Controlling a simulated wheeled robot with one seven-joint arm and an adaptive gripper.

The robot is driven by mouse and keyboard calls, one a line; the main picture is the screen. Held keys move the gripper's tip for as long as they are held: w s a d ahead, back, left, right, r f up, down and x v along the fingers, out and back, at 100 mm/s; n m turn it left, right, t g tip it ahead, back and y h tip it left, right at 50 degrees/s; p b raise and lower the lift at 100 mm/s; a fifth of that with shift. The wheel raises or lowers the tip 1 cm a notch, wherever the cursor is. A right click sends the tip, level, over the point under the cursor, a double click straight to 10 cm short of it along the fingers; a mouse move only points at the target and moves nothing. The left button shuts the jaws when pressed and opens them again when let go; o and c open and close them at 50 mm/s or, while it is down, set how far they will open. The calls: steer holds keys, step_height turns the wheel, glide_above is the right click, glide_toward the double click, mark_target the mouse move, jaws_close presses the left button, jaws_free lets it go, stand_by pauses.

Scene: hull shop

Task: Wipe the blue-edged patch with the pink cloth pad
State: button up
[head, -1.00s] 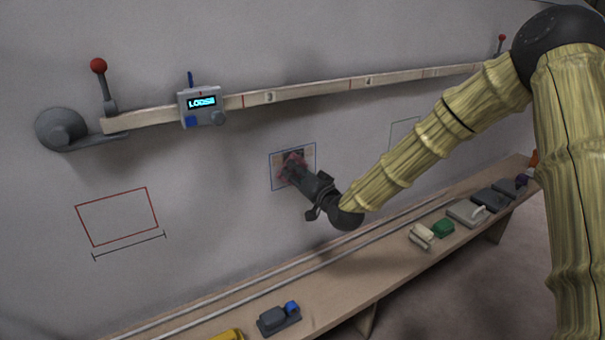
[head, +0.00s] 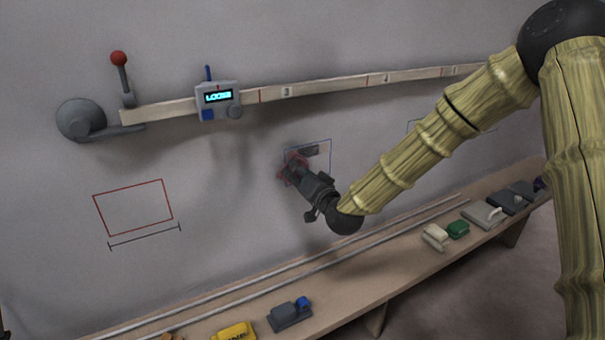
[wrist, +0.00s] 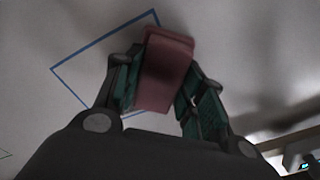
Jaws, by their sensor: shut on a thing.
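The blue-edged patch (head: 328,160) is a thin blue outline on the grey wall, below the long rail. Its blue line also shows in the wrist view (wrist: 105,38). A dark grey mark shows inside its upper part in the head view. My gripper (head: 300,170) is at the left part of the patch, shut on the pink cloth pad (wrist: 165,70). The pad is between the two green-lined fingers and over the patch's right side in the wrist view. I cannot tell whether the pad touches the wall. The gripper hides part of the patch in the head view.
A numbered rail (head: 340,85) with a display box (head: 218,100) and a red-knobbed lever (head: 119,75) runs above. A red outline (head: 133,207) is at left. Below, a wooden bench (head: 350,270) holds a green block (head: 458,229), a yellow item (head: 234,331) and several tools.

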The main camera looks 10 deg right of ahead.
steer(key=shift+s+a, duration=0.3)
steer(key=shift+a, duration=0.45)
steer(key=shift+w+r+p, duration=0.1)
steer(key=shift+r+p, duration=0.4)
steer(key=shift+r, duration=0.45)
steer(key=shift+w+d+f, duration=0.1)
steer(key=shift+w+d, duration=0.75)
steer(key=shift+d, duration=1.5)
steer(key=shift+w+d+r, duration=0.1)
steer(key=shift+w+d, duration=0.7)
steer(key=shift+d, duration=1.5)
steer(key=shift+w+d+f, duration=0.1)
steer(key=shift+w+d, duration=0.75)
steer(key=shift+d, duration=1.5)
steer(key=shift+o, duration=1.1)
steer(key=shift+c, duration=1.1)
steer(key=shift+s, duration=0.2)
steer(key=shift+s+d, duration=0.15)
steer(key=shift+s, duration=0.25)
